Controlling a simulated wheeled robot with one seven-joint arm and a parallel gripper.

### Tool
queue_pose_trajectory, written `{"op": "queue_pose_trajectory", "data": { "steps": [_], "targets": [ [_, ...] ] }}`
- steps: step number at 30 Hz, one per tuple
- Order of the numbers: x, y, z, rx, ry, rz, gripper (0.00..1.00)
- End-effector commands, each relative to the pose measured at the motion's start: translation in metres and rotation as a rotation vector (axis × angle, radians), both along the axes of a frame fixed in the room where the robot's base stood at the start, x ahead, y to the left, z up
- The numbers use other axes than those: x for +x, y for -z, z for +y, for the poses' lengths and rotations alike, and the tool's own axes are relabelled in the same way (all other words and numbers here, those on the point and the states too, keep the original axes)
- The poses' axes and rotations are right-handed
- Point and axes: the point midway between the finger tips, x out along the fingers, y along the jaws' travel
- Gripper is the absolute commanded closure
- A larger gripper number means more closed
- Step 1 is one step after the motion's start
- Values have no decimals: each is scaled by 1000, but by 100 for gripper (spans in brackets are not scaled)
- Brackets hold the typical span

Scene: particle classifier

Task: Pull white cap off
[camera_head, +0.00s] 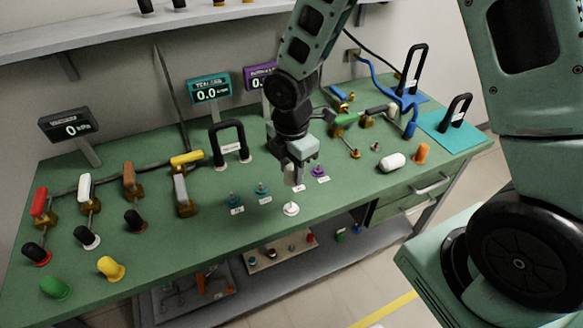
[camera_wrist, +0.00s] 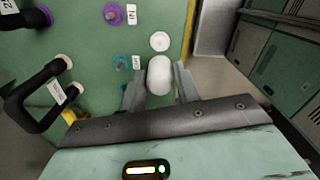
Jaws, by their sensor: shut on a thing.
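My gripper (camera_head: 295,168) hangs over the front middle of the green bench, pointing down. In the wrist view its two fingers (camera_wrist: 160,82) are closed around a white rounded cap (camera_wrist: 160,70). In the head view the fingers mostly hide the cap. A white round base (camera_head: 290,208) sits on the bench just below the gripper. The base also shows in the wrist view (camera_wrist: 160,41), beyond the cap and apart from it in the picture.
Teal connectors (camera_head: 262,188) and a purple one (camera_head: 318,171) stand close by. A black handle (camera_head: 229,143) is left of my gripper. A white capsule-shaped piece (camera_head: 392,162) and an orange cap (camera_head: 422,153) are at right. The bench's front edge is near.

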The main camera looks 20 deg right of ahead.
Motion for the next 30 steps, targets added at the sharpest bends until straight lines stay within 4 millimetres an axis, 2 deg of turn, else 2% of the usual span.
{"op": "queue_pose_trajectory", "data": {
  "steps": [30],
  "targets": [
    [0, -46, 0, 0, 0, 0, 90]
  ]
}}
